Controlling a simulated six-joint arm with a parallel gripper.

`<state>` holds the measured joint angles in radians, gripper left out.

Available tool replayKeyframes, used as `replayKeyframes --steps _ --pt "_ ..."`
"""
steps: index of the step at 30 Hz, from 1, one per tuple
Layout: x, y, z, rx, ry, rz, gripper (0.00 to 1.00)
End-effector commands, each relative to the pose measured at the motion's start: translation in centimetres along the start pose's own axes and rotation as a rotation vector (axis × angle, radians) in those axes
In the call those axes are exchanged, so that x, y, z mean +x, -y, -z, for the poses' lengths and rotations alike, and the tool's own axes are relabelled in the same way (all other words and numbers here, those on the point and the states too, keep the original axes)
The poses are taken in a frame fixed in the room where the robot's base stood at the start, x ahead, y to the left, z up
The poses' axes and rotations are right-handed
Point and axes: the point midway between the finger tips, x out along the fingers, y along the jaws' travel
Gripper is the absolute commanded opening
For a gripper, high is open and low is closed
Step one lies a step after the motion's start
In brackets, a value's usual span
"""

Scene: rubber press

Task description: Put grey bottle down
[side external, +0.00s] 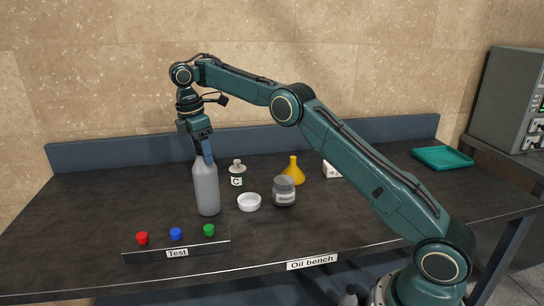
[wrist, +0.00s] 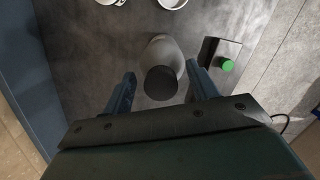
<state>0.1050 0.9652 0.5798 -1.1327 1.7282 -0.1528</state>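The grey bottle (side external: 207,190) is upright, and its base appears to rest on the dark bench (side external: 90,205), behind the Test button box. In the wrist view the bottle (wrist: 165,52) is seen from above, with its dark top (wrist: 160,84) towards the camera. My gripper (side external: 207,158) is at the bottle's neck, pointing down. In the wrist view my gripper (wrist: 160,70) has its two blue fingers apart, one on each side of the bottle, with a visible gap on both sides. The far side of the neck is hidden in the side view.
The Test box (side external: 200,244) with red, blue and green buttons is close in front. A white dish (side external: 249,202), grey jar (side external: 284,195), yellow funnel (side external: 293,173) and C-labelled bottle (side external: 237,173) stand to the right. A teal tray (side external: 442,157) lies far right. The bench's left is clear.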

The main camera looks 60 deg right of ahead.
Motion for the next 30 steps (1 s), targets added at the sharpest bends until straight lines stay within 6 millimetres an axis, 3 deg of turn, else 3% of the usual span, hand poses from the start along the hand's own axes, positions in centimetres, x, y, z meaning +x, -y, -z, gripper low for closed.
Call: replayKeyframes --steps 16,30 --pt "-0.6 0.0 0.0 0.0 0.001 -0.001 0.58" --pt "-3.2 0.0 0.0 0.001 0.001 -0.003 0.58"
